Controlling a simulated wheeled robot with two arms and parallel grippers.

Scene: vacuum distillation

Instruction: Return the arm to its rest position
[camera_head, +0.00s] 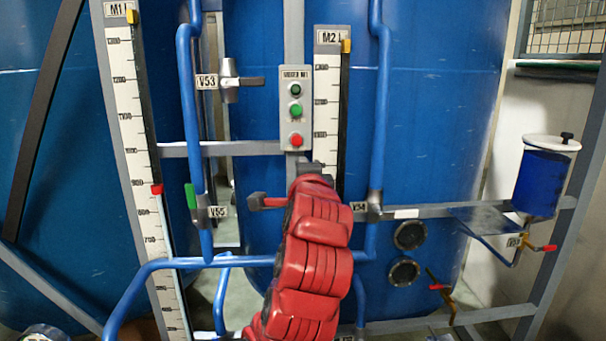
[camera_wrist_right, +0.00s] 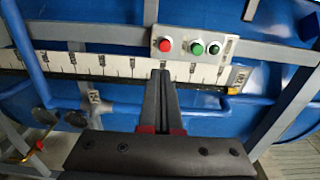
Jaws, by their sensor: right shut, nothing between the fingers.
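My right arm (camera_head: 310,260), red and segmented, rises from the bottom middle of the head view and ends just below the button box. Its fingers are not clearly visible there; a dark piece sticks out left of its upper end, and I cannot tell what it is. In the right wrist view my right gripper (camera_wrist_right: 162,80) shows as dark fingers pressed together with nothing between them. They point toward the M2 scale (camera_wrist_right: 120,68) and the button box (camera_wrist_right: 193,45). I cannot tell the gap to these. My left gripper is in neither view.
Blue tanks (camera_head: 440,100) stand behind a grey frame with blue pipes (camera_head: 189,120). Valve V53 (camera_head: 229,82) is upper left of the arm, V55 (camera_head: 203,212) left, V54 (camera_head: 374,206) close right. A blue pot (camera_head: 539,183) stands at right. The M1 scale (camera_head: 133,120) is at left.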

